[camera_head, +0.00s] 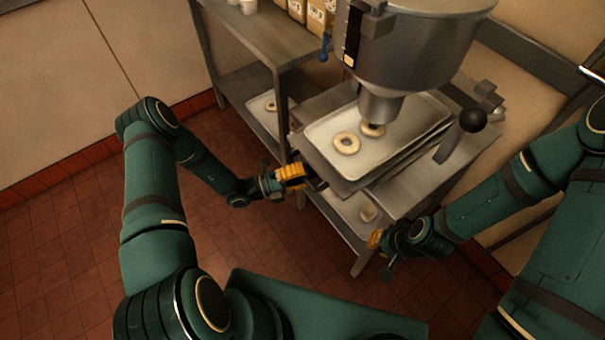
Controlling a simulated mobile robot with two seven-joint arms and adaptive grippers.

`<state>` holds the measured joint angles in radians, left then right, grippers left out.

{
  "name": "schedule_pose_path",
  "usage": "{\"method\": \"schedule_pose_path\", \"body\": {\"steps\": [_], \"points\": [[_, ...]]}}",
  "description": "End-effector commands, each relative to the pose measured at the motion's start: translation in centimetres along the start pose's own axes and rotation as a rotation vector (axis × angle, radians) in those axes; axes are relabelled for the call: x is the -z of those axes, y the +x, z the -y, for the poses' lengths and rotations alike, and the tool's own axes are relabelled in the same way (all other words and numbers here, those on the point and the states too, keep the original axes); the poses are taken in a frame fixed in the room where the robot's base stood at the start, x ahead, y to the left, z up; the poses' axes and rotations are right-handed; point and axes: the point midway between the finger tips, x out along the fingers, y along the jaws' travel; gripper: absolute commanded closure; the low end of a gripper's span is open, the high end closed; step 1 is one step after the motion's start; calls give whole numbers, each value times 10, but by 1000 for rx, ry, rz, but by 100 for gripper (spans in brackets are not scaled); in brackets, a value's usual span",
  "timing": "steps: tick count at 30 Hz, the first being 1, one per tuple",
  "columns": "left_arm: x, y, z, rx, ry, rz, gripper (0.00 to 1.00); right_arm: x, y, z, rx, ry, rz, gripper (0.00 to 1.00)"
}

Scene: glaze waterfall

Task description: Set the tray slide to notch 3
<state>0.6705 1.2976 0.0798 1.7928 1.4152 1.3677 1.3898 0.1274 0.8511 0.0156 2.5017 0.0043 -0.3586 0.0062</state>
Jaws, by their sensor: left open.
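The tray slide (342,184) is a grey metal plate under a light tray (322,127), below the glaze machine's spout. Two pale rings (347,143) lie on the tray, one partly hidden by the spout. My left gripper (306,176), with yellow-orange parts, is open at the slide's left front edge. I cannot tell whether its fingers touch the slide. My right gripper (374,241) is low, in front of the table's right part, apart from the tray; its fingers are too small to read. I cannot make out notch marks.
The steel glaze machine (412,50) hangs over the tray. A lever with a dark ball knob (472,120) stands at the tray's right. The red tiled floor (60,260) at left is clear.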

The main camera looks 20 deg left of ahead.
Motion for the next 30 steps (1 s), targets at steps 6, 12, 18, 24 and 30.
{"method": "schedule_pose_path", "body": {"steps": [6, 12, 18, 24, 30], "points": [[0, 0, 0, 0, 0, 0, 80, 0, 0, 0, 0, 0, 0, 100], [0, 0, 0, 0, 0, 0, 100, 0, 0, 0, 0, 0, 0, 100], [7, -20, 4, -2, -2, 3, 100, 0, -2, 1, 0, 0, -1, 100], [27, -68, 13, -2, -3, 3, 100, 1, -3, 1, 0, 1, -3, 100], [41, -97, 20, 0, -3, 0, 100, 2, -3, 1, 0, 1, -3, 100]]}}
